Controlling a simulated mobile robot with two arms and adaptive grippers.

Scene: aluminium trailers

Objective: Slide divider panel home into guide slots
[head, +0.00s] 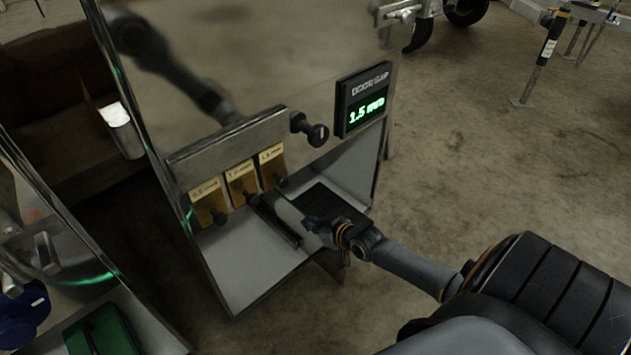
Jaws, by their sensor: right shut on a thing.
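A tall shiny aluminium panel (260,60) stands upright, its surface mirroring a dark arm. I cannot tell whether it is the divider panel, and no guide slots can be made out. My right gripper (318,226) is low in front of the panel, beside a dark-topped grey piece (332,203). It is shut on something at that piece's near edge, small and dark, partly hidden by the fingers. My left gripper is not in view.
A display (363,100) reads 1.5 mm. Beside it is a black knob (310,130). Three brass tags (241,184) hang below a metal strip (228,140). A green case (104,331) and a blue round object (22,312) are at lower left.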

